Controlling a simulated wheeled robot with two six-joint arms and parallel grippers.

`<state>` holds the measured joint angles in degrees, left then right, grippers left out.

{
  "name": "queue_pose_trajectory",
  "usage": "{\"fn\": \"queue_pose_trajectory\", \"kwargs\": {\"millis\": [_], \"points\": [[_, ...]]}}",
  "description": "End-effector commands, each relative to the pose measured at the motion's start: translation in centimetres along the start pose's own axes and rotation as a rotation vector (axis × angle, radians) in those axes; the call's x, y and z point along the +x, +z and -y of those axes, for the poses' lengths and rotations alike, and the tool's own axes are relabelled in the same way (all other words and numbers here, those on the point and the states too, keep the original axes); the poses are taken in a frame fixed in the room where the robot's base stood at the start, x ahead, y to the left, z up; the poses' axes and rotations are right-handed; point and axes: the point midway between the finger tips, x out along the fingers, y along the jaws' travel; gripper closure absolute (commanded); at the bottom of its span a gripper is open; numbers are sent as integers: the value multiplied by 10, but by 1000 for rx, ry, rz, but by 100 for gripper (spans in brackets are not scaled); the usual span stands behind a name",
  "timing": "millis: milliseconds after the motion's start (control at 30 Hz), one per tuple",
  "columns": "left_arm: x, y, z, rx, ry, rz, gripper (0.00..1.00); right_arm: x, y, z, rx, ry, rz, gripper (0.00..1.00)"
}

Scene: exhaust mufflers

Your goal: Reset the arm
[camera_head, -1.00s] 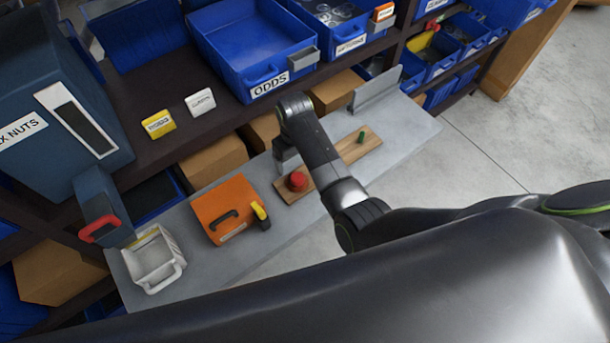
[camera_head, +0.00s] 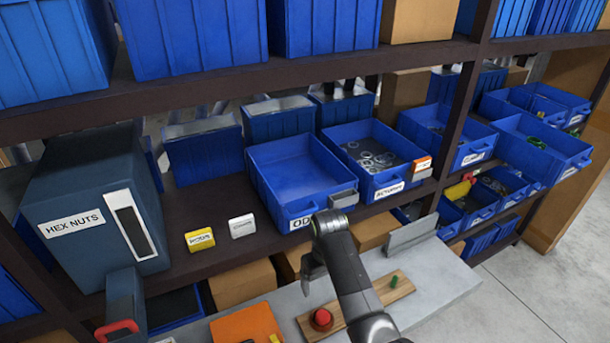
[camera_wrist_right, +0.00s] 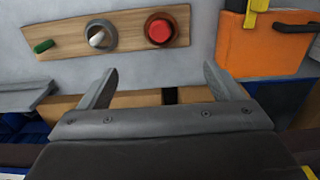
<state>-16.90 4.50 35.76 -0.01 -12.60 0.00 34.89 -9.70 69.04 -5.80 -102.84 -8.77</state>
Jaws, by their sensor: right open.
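My right arm reaches up from the bottom of the head view. Its gripper (camera_head: 310,278) hangs near the shelf edge, in front of the blue ODDS bin (camera_head: 296,178). In the right wrist view the two fingers of the gripper (camera_wrist_right: 160,85) are spread apart with nothing between them. Beyond the fingertips lies a wooden board (camera_wrist_right: 70,45) with a red button (camera_wrist_right: 160,30), a grey knob or switch (camera_wrist_right: 101,35) and a green peg (camera_wrist_right: 43,46). My left gripper is in neither view.
The HEX NUTS dispenser (camera_head: 90,205) stands at the left. Yellow (camera_head: 199,239) and white (camera_head: 242,226) tags sit on the shelf (camera_head: 225,205). An orange box (camera_head: 247,325) lies on the grey bench (camera_head: 445,275). Clear floor (camera_head: 520,280) shows at the right.

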Motion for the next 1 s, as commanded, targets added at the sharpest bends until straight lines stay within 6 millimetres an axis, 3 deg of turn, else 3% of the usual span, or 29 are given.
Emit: {"fn": "queue_pose_trajectory", "kwargs": {"millis": [167, 267, 400, 600, 800, 1000], "points": [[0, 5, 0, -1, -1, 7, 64, 10, 14, -9, 32, -1, -13, 13], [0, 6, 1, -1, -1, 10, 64, 26, 40, -23, 83, -2, -35, 13], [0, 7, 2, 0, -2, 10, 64, 46, 94, -47, 176, 11, -83, 13], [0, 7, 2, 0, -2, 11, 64, 56, 179, -72, 286, 54, -145, 13], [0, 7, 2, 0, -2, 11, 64, 44, 265, -84, 362, 114, -205, 13], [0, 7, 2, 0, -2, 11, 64, 22, 322, -84, 394, 158, -247, 13]]}}
